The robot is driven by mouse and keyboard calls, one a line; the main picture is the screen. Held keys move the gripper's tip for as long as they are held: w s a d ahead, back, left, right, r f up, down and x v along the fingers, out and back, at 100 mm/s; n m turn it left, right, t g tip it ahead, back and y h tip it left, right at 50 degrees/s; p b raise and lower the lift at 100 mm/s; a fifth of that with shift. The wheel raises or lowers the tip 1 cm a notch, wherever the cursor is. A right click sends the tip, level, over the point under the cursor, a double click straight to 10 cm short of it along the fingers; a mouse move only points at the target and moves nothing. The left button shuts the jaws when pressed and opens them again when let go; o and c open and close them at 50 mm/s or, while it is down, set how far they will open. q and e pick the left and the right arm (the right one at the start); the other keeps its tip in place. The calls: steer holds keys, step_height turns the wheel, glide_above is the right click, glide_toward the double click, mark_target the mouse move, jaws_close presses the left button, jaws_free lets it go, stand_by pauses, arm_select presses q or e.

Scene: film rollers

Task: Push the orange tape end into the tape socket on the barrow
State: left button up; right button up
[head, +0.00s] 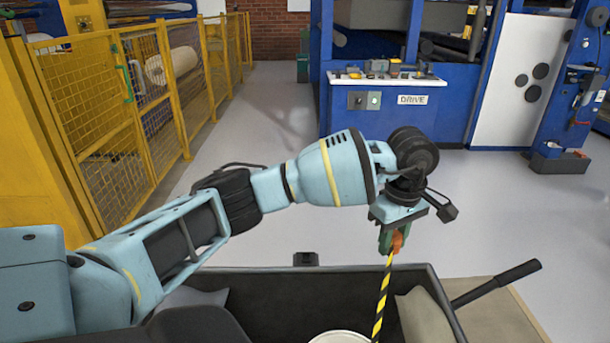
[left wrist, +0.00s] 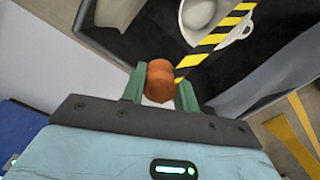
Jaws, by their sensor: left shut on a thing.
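The orange tape end (head: 397,242) is between the green fingers of my left gripper (head: 391,241), which is shut on it above the barrow's far rim. In the left wrist view the orange end (left wrist: 160,80) sits between both fingers. A black and yellow striped tape (head: 381,300) hangs from it down into the dark barrow (head: 268,284). A small black block on the barrow's far rim, left of the gripper, looks like the tape socket (head: 306,259); its opening cannot be made out. The orange end is apart from it. My right gripper is not in view.
A white round vessel (head: 340,337) and a pale sack (head: 426,316) lie in the barrow. A black handle (head: 497,283) sticks out right. Yellow fencing (head: 120,110) stands left and a blue DRIVE console (head: 395,105) behind. The grey floor between is clear.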

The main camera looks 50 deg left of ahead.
arm_select(q)
steer(key=w+a+f+n+p, duration=0.1)
steer(key=w+a+n, duration=0.2)
steer(key=a+n, duration=0.5)
steer(key=w+a+f+n+p, duration=0.1)
steer(key=w+a+n+p, duration=0.15)
steer(key=a+n, duration=0.55)
steer(key=s+a+f+n+p, duration=0.1)
steer(key=s+a+f+n, duration=0.2)
steer(key=n, duration=0.6)
steer(key=s+a+f+n+p, duration=0.1)
steer(key=s+a+f+n, duration=0.2)
steer(key=a+f+n, duration=0.4)
steer(key=f+n, duration=0.1)
steer(key=n, duration=0.2)
steer(key=shift+s, duration=0.15)
steer(key=shift+d+f, duration=0.1)
